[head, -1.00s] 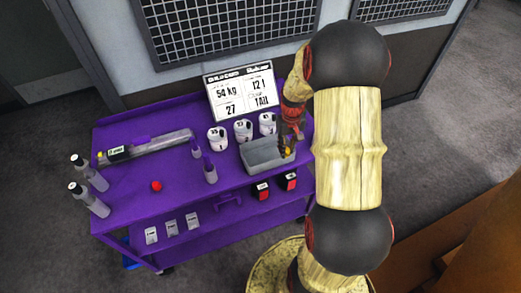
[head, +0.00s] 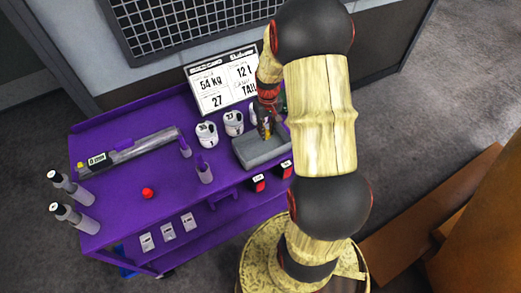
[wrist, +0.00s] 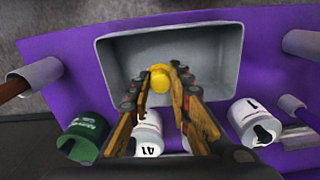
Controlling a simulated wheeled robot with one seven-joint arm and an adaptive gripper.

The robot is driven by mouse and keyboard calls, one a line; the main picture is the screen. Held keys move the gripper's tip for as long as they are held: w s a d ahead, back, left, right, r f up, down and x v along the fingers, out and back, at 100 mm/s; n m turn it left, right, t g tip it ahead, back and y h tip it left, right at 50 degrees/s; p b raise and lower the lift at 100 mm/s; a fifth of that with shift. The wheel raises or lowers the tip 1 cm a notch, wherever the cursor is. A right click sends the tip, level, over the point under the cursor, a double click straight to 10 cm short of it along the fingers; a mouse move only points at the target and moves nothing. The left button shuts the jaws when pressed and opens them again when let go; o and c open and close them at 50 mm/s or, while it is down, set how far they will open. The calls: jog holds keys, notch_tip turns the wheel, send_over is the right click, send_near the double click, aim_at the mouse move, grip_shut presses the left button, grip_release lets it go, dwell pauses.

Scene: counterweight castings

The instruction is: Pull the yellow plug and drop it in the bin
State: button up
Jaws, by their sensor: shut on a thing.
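The yellow plug (wrist: 160,78) is a small rounded piece between my fingertips. My gripper (wrist: 161,84) is shut on it in the wrist view. The grey open bin (wrist: 110,55) lies below and beyond the fingertips in that view, and its visible floor looks empty. In the head view my gripper (head: 265,132) points down over the back part of the bin (head: 250,163), which stands at the right of the purple cart top. The plug is not clear in the head view. The height of the plug above the bin floor is hard to judge.
A green mug (wrist: 85,137) is close to my gripper. A grey bar fixture with a yellow end (head: 80,165), a red ball (head: 148,193) and bottles (head: 74,215) are on the left.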

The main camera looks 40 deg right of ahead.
notch_tip(320, 180, down, 2)
jog(key=shift+f+b, duration=0.1)
jog(key=shift+b, duration=0.4)
jog(key=o, duration=1)
notch_tip(320, 180, up, 12)
jog(key=shift+r, duration=0.1)
dwell(0.3)
